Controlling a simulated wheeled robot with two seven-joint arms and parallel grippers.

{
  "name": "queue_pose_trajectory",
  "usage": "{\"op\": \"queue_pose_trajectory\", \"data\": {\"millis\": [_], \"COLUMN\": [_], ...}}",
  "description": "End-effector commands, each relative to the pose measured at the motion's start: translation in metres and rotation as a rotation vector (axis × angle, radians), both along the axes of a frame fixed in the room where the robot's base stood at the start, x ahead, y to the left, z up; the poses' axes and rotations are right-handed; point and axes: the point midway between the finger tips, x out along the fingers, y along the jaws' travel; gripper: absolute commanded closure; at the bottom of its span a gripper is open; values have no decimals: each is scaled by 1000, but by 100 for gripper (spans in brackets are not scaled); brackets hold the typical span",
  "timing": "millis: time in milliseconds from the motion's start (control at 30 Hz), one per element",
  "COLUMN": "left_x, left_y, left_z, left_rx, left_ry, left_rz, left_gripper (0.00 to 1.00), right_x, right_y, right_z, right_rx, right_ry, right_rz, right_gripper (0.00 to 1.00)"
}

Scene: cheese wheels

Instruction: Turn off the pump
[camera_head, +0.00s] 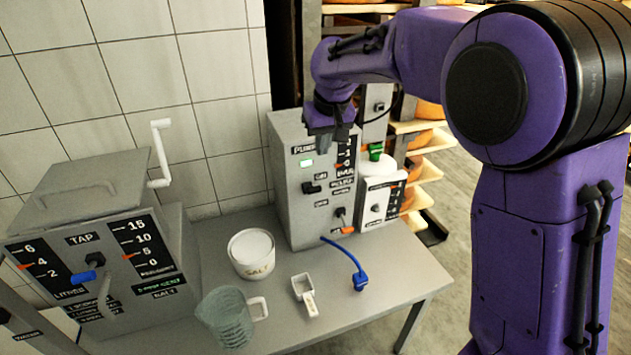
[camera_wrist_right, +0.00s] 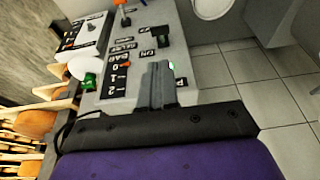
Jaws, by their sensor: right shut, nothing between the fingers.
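The pump (camera_head: 291,215) is a grey box at the back of the metal table, marked PUMP, with a small green lit display (camera_head: 306,163). A black switch (camera_head: 312,187) sits below the display, between small labels too small to read surely. A lever with an orange tip (camera_head: 345,228) is lower on the same face. My right gripper (camera_head: 331,138) is shut and empty in front of the pump's upper face, above the switch. In the right wrist view the shut fingers (camera_wrist_right: 158,82) lie over the pump's panel, beside the green light (camera_wrist_right: 172,66); contact cannot be told. My left gripper is out of view.
A white unit (camera_head: 380,190) stands right of the pump. The grey tap machine (camera_head: 90,255) with a crank is at left. A salt tub (camera_head: 251,254), a clear jug (camera_head: 225,318), a small scoop (camera_head: 303,290) and a blue hose (camera_head: 345,256) occupy the table (camera_head: 395,290). Cheese shelves stand behind.

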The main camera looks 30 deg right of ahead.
Motion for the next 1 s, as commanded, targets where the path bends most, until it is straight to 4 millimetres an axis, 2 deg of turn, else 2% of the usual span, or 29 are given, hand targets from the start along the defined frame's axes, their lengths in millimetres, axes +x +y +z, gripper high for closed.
{"op": "queue_pose_trajectory", "data": {"millis": [167,267,700,800,1000], "left_x": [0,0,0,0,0], "left_y": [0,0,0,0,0], "left_z": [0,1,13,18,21], "left_rx": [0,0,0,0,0], "left_ry": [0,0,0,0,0], "left_rz": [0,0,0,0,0], "left_gripper": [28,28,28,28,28], "right_x": [1,3,31,37,43], "right_y": [0,-1,-8,-9,-11], "right_z": [-2,-11,-98,-114,-132], "right_rx": [0,-1,0,-1,-2], "right_ry": [1,3,5,5,2], "right_rz": [1,2,1,0,0], "right_gripper": [100,100,100,100,100]}}
